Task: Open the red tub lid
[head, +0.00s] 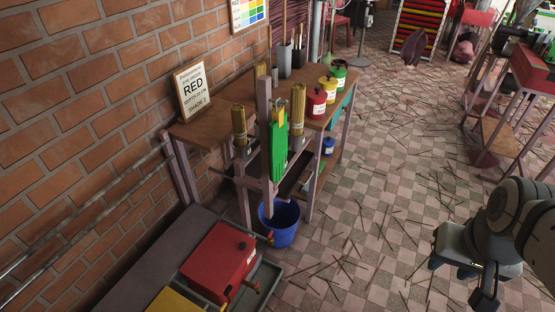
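A small red tub (316,105) with a white label stands on the wooden table, near its right edge. Its red lid (317,92) sits on top and looks closed. My gripper (466,275) is at the lower right, over the tiled floor, well apart from the tub and lower in the picture. Its fingers point down and nothing shows between them. Their spacing is not clear from this angle.
A yellow tub (327,86) and a green tub (339,73) stand behind the red one. Incense bundles (298,103) rise beside it. A blue bucket (280,226) and a red box (218,258) are lower. Sticks litter the otherwise open floor (385,205).

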